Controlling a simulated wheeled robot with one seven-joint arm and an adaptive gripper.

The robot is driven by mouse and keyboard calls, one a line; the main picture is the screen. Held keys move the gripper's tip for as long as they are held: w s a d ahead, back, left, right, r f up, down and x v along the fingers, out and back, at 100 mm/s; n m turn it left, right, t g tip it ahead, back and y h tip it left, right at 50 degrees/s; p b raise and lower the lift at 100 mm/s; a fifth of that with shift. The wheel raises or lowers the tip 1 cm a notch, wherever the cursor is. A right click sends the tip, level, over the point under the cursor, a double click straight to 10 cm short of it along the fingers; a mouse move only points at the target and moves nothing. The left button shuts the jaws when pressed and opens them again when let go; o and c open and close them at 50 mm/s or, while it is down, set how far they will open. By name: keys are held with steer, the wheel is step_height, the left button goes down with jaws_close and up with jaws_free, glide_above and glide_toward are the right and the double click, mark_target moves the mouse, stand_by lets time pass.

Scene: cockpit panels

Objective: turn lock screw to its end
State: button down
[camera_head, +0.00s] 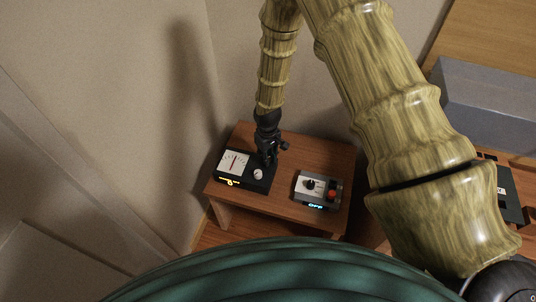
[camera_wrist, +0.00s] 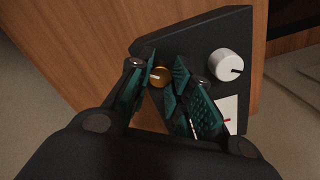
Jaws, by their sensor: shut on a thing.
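The lock screw is a small brass knob (camera_wrist: 160,78) with a pale mark on its face, on the black panel box (camera_wrist: 205,38) in the wrist view. My gripper (camera_wrist: 166,70) has its green-padded fingers on either side of the screw and is shut on it. In the head view my gripper (camera_head: 269,153) points down at the far right part of the black box (camera_head: 262,186). There it hides the screw.
The black box has a white knob (camera_head: 258,174) and a dial with a red needle (camera_head: 233,162), close to my fingers. A wall is behind.

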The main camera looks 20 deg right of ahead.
steer(key=m+p, duration=0.1)
steer(key=m, duration=0.6)
steer(key=m+p, duration=0.1)
steer(key=m, duration=0.3)
steer(key=shift+m+p, duration=0.35)
steer(key=shift+m, duration=1.35)
steer(key=c, duration=1.3)
jaws_free()
steer(key=shift+o, duration=0.2)
step_height(320, 180, up, 12)
